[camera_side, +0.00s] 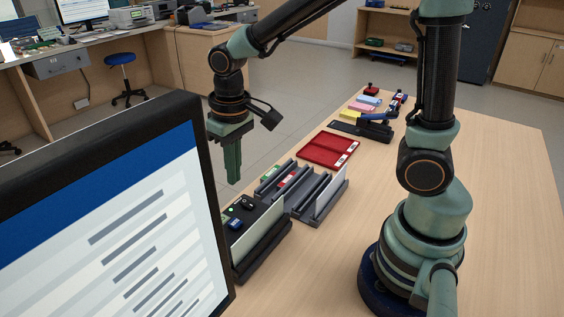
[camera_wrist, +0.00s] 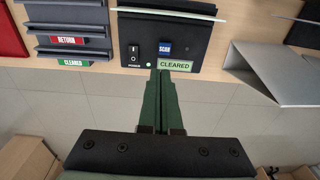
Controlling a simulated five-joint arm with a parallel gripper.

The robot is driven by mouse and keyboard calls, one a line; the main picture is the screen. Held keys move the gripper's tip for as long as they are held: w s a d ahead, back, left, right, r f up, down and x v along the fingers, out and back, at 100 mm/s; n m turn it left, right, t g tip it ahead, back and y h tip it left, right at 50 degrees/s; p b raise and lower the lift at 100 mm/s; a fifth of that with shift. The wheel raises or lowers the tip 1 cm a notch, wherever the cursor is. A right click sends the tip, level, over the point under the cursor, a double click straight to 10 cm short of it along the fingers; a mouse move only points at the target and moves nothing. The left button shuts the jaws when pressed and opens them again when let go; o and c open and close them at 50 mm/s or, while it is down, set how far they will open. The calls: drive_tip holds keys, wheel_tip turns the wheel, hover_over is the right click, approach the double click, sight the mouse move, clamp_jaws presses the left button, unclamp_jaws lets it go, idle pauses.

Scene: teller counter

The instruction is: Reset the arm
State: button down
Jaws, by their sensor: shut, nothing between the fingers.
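Beyond the fingertips in that view is a black device (camera_wrist: 190,35) with a power switch, a lit green dot, a blue SCAN button (camera_wrist: 165,47) and a CLEARED label (camera_wrist: 176,65). The same device (camera_side: 232,218) shows in the side view, partly hidden by the monitor.
Grey slotted trays (camera_side: 310,190) with RETURN (camera_wrist: 68,40) and CLEARED tags stand beside the device. A red tray (camera_side: 328,150), a black stapler-like tool (camera_side: 362,129) and colored pads lie farther back. A large monitor (camera_side: 120,220) fills the left foreground. The counter's right side (camera_side: 500,200) is clear.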

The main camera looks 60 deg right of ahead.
drive_tip(key=s+d+r+t, duration=0.5)
drive_tip(key=s+d+r, duration=0.1)
drive_tip(key=r, duration=0.3)
drive_tip(key=shift+s+d, duration=0.2)
drive_tip(key=shift+d, duration=0.35)
idle(1.3)
